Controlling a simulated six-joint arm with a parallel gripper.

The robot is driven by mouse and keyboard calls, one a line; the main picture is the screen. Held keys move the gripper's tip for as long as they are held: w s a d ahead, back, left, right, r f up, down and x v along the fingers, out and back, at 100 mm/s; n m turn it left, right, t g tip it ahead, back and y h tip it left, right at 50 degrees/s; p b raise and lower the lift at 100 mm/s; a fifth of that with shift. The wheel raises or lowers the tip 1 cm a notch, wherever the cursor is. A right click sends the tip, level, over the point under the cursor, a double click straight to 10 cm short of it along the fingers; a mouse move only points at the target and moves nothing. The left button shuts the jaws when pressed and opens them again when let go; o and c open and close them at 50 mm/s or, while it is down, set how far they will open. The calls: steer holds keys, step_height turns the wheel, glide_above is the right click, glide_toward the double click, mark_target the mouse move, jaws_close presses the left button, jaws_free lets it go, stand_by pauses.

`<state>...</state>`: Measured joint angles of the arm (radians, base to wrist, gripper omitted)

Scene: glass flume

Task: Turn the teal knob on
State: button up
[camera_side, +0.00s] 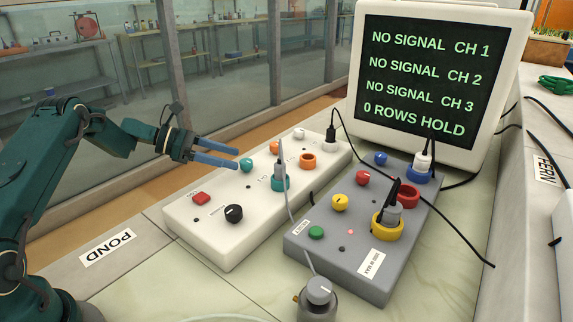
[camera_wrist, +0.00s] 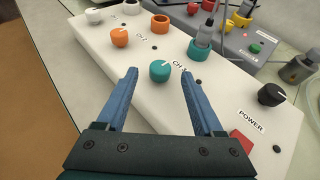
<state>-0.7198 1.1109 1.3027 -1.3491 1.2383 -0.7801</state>
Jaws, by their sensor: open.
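The teal knob (camera_side: 246,165) stands on the white box (camera_side: 215,238), beside the CH 3 label in the wrist view. There the teal knob (camera_wrist: 160,71) has a white pointer line toward its upper right. My gripper (camera_side: 237,159) is open and empty; its blue fingertips are just left of the knob in the side view. In the wrist view my gripper (camera_wrist: 160,74) has one finger on each side of the knob, with gaps on both sides. I cannot tell whether the tips reach down around it.
A teal socket (camera_side: 280,184) with a grey plug and cable is near the knob. Orange knob (camera_side: 274,147), black knob (camera_side: 234,214) and red button (camera_side: 201,198) share the box. The grey box (camera_side: 340,262) stands right; the monitor (camera_side: 430,75) reads NO SIGNAL for CH 1 to 3.

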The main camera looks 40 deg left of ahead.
mark_target(243, 161)
steer(key=shift+x, duration=1.65)
jaws_close()
steer(key=shift+w+a+r+m+g+h, duration=0.1)
steer(key=shift+w+r+m+g+h, duration=0.1)
steer(key=shift+m+g+h, duration=0.25)
steer(key=shift+s+f+m, duration=0.1)
steer(key=shift+s+m, duration=0.05)
steer(key=shift+m, duration=0.2)
jaws_free()
steer(key=shift+f, duration=0.1)
steer(key=shift+s+a, duration=0.1)
steer(key=shift+v, duration=2.45)
